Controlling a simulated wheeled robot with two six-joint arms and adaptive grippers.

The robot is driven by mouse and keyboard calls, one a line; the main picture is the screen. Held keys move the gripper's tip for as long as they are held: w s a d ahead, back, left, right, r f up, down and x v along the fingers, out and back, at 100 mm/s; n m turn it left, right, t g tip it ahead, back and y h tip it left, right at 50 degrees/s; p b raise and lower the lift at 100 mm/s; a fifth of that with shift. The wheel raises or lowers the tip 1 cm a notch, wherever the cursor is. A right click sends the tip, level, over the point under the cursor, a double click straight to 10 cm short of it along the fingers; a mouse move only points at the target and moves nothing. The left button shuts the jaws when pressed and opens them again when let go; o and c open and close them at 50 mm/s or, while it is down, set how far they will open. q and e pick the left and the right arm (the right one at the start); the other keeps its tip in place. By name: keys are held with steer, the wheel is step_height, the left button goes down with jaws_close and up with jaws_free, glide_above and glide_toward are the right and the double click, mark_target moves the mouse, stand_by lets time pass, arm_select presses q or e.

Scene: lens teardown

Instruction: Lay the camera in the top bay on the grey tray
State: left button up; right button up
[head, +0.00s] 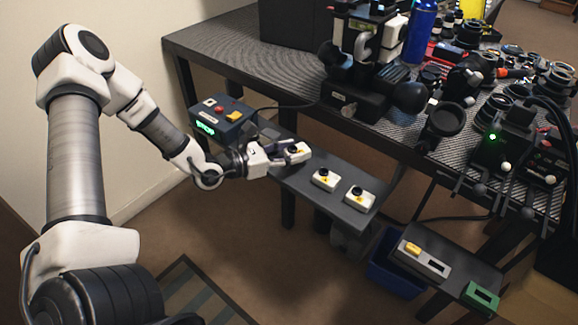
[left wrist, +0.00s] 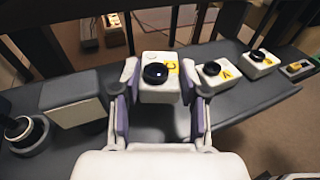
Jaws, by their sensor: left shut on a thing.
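My left gripper (head: 290,154) is shut on a white camera (head: 298,152) with a black lens and a yellow label, at the left part of the narrow dark bench. In the left wrist view the held camera (left wrist: 158,80) sits between the two fingers of the gripper (left wrist: 160,100), and its label reads C. I cannot tell whether it touches the bench. Two similar cameras, one in the middle (head: 325,179) and one at the right (head: 359,198), stand on the bench. The grey tray (head: 436,269) lies on a low dark table, with a yellow piece and a dark slot in it.
A dark box (head: 222,117) with a green display and buttons stands at the bench's left end. A green block (head: 481,296) lies beside the tray. A blue bin (head: 391,270) is below. The large workbench (head: 270,72) behind is crowded with lenses and equipment.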

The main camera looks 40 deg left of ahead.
arm_select(q)
step_height(320, 180, down, 3)
steer(key=shift+f+b, duration=0.1)
steer(key=shift+b, duration=0.4)
steer(key=shift+f, duration=0.1)
steer(key=o, duration=0.9)
